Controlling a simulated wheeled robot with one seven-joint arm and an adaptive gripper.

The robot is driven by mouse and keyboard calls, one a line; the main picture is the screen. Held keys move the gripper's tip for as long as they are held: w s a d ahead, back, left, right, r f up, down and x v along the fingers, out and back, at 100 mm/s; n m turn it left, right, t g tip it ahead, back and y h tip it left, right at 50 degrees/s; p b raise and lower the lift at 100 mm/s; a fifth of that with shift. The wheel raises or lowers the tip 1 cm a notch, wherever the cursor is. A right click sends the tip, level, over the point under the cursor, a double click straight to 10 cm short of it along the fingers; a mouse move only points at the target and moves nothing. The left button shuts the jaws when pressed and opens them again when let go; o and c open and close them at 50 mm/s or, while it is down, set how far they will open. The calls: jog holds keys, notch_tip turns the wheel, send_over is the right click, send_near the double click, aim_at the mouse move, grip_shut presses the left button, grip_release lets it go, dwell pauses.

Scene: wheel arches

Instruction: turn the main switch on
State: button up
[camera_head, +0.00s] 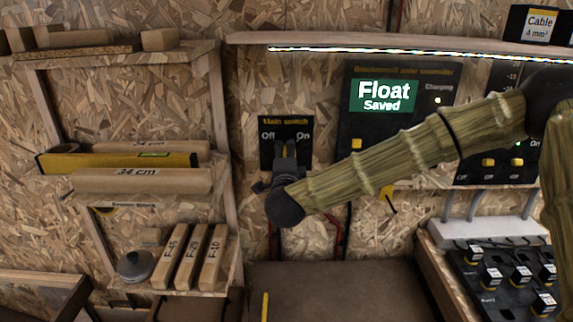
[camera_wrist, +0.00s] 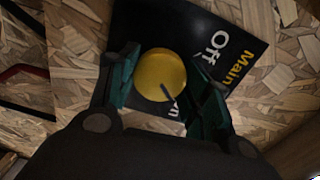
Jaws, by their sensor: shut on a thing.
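The main switch is a black panel (camera_head: 287,127) on the chipboard wall, labelled "Main switch", "Off" on the left and "On" on the right. In the wrist view its round yellow knob (camera_wrist: 155,72) sits between my green-lined fingers. A dark mark on the knob points to the lower right, toward the partly hidden "On" lettering. My gripper (camera_head: 286,148) is shut on the knob, in front of the panel's lower part. In the head view my gripper hides the knob. The wrist view shows the panel (camera_wrist: 240,40) tilted, with "Off" readable.
A solar controller (camera_head: 400,125) right of the switch shows "Float Saved". My arm crosses in front of it. Shelves with wooden blocks (camera_head: 140,181) stand at the left. A brown surface (camera_head: 340,290) lies below, and a black socket box (camera_head: 500,275) is at lower right.

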jog(key=shift+m+b, duration=0.3)
jog(key=shift+m, duration=0.2)
jog(key=o, duration=1)
jog(key=shift+d, duration=0.1)
jog(key=shift+o, duration=0.2)
jog(key=shift+s, duration=0.1)
jog(key=s, duration=1.1)
jog(key=shift+s, duration=0.4)
